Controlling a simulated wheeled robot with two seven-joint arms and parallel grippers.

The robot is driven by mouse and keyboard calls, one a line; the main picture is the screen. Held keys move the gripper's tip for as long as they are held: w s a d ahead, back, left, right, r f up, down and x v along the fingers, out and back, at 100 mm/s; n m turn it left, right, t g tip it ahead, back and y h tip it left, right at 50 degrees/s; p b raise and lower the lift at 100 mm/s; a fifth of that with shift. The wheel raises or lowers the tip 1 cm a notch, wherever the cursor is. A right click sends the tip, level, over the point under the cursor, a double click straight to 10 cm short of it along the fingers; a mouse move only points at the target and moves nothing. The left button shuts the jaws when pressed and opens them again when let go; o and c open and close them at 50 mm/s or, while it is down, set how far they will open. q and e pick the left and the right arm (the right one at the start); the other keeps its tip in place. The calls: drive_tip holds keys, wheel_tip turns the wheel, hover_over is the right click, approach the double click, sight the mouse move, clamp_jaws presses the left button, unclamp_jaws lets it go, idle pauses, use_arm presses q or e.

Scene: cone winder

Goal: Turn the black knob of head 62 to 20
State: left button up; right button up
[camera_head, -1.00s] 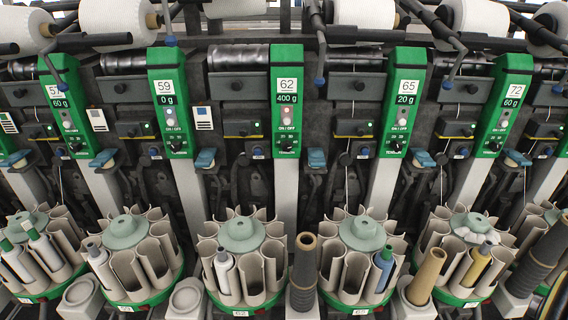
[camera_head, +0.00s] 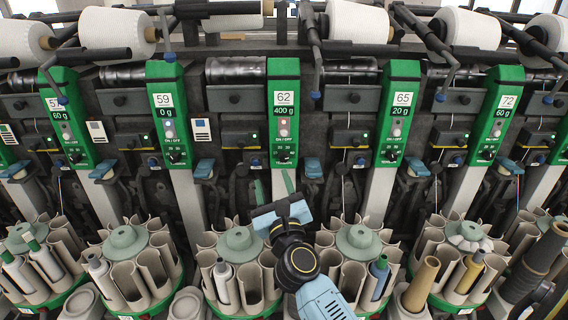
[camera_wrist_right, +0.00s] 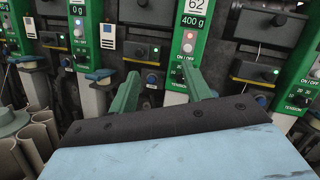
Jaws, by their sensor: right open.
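Head 62 is a green panel (camera_head: 271,118) in the middle of the head view, with a "400 g" display and a lit button. Its small black knob (camera_head: 283,157) sits at the panel's lower end, above a grey post. My right gripper (camera_head: 273,186) is open and empty, its two green fingers pointing up, below the knob and apart from it. In the right wrist view the fingers (camera_wrist_right: 162,88) stand apart; the head 62 panel (camera_wrist_right: 187,60) rises behind the right finger, and its knob is not clear there. My left gripper is not in view.
Panels of head 59 (camera_head: 167,110) and head 65 (camera_head: 400,105) flank head 62, each with its own knob. Blue levers (camera_head: 312,168) jut out between the posts. Round bobbin magazines (camera_head: 240,240) with tubes stand below, on both sides of my right arm.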

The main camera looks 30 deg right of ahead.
sight(284, 159)
drive_tip(key=w+d+f+m+g+h, duration=0.1)
drive_tip(key=w+d+m, duration=0.1)
drive_tip(key=w+d, duration=0.1)
drive_tip(key=w+d+f+m+g+h+b, duration=0.1)
drive_tip(key=w+d+f+m+g, duration=0.1)
drive_tip(key=w+d+m, duration=0.1)
drive_tip(key=w+d+f+m+g, duration=0.1)
drive_tip(key=w+d+m, duration=0.1)
drive_tip(key=w+d, duration=0.3)
drive_tip(key=shift+w+f+m+g+h, duration=0.15)
drive_tip(key=shift+w+h, duration=0.05)
drive_tip(key=shift+w, duration=0.3)
drive_tip(key=shift+w+f+m+g+h, duration=0.1)
drive_tip(key=shift+w+m+g+h, duration=0.1)
drive_tip(key=shift+w, duration=0.25)
drive_tip(key=c, duration=1)
